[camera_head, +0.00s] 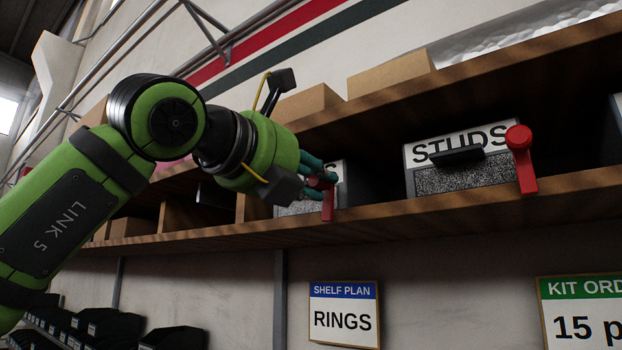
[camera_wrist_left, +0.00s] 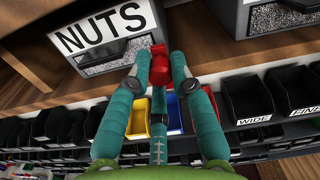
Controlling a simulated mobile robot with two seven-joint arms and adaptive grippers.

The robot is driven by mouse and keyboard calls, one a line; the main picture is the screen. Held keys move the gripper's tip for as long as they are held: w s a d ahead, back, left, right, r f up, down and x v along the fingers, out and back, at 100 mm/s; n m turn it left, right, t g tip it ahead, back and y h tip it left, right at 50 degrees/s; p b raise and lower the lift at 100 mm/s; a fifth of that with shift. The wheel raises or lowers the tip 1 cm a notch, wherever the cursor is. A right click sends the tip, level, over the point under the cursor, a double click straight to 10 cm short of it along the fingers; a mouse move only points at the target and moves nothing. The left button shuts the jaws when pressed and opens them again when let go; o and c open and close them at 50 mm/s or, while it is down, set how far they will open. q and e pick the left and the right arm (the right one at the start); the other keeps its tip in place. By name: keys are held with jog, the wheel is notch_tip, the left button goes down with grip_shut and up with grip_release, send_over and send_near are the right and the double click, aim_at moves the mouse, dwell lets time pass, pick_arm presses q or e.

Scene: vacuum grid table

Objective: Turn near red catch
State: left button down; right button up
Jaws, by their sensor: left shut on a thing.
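The near red catch (camera_head: 328,204) is at the right end of a drawer front in the head view, its arm pointing down over the shelf edge. My left gripper (camera_head: 319,178) is closed around its upper part and hides much of it. In the left wrist view the red catch (camera_wrist_left: 159,66) sits between the teal fingertips of the left gripper (camera_wrist_left: 157,72). The drawer beside it carries a NUTS label (camera_wrist_left: 95,32); in the head view my gripper covers most of that drawer. My right gripper is in neither view.
To the right, a STUDS drawer (camera_head: 462,178) has its own red catch (camera_head: 522,160), arm down. The wooden shelf (camera_head: 440,207) runs below both drawers, with cardboard boxes (camera_head: 392,72) above. Dark bins (camera_wrist_left: 247,98) stand lower down. A RINGS sign (camera_head: 343,318) hangs below the shelf.

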aim_at(332, 191)
pick_arm(q)
jog(key=m, duration=0.1)
jog(key=d+m, duration=0.1)
jog(key=m, duration=0.1)
jog(key=f+m, duration=0.1)
jog(key=shift+s+d+f+m, duration=0.1)
jog(key=shift+s+d+m, duration=0.15)
jog(key=shift+s+m, duration=0.15)
jog(key=m, duration=0.3)
jog(key=d+f+m, duration=0.1)
jog(key=shift+s, duration=0.4)
jog(key=shift+s+d+f+m+b, duration=0.15)
jog(key=shift+f+m, duration=0.2)
jog(key=shift+m, duration=1.05)
jog(key=shift+f+m+b, duration=0.2)
jog(key=shift+f+m, duration=0.1)
jog(key=shift+m, duration=1.1)
jog(key=shift+s+d+f+m+b, duration=0.15)
jog(key=shift+f+m, duration=0.2)
jog(key=shift+m, duration=1.05)
jog(key=c, duration=1.2)
grip_release()
jog(key=shift+o, duration=0.5)
jog(key=shift+w+a+f, duration=0.1)
jog(key=shift+w, duration=0.1)
